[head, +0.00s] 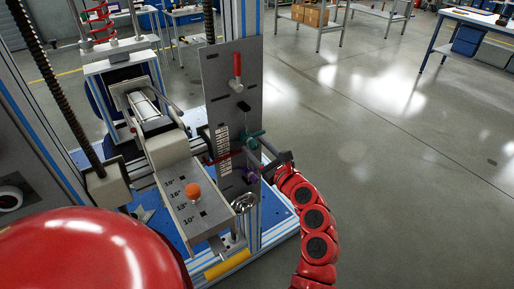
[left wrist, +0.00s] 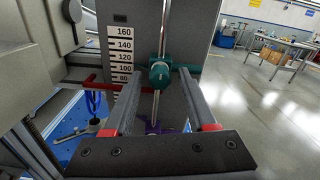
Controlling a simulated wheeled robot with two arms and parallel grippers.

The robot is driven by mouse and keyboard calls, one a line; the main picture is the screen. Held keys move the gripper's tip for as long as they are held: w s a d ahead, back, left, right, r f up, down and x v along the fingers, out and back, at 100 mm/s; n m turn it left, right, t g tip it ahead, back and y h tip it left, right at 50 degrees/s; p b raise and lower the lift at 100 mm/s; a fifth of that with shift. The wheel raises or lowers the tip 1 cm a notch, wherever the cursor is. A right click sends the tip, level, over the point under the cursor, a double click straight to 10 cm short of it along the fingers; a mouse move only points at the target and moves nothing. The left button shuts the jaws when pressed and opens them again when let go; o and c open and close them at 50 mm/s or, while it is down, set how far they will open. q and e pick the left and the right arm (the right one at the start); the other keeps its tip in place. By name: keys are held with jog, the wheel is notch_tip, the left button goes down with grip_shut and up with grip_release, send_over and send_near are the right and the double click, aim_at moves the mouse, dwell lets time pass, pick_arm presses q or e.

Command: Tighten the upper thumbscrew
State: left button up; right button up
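The upper thumbscrew, a teal knob with a side bar (head: 252,138), sits on the upright grey plate (head: 220,90). In the left wrist view the teal thumbscrew (left wrist: 160,74) lies between and just beyond my left gripper's fingertips (left wrist: 159,71), with a gap on both sides. The left gripper (head: 266,150) is open and faces the plate from the right. Whether a finger touches the side bar I cannot tell. A purple lower thumbscrew (head: 251,177) is below it; its purple part (left wrist: 155,128) shows partly between the fingers. My right gripper is not in view.
A red handle (head: 237,70) is higher on the plate. A printed scale (left wrist: 121,55) and a red bar (left wrist: 98,85) are left of the teal knob. An orange knob (head: 193,190) tops the sloped box in front. The floor to the right is clear.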

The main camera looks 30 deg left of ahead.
pick_arm(q)
grip_shut()
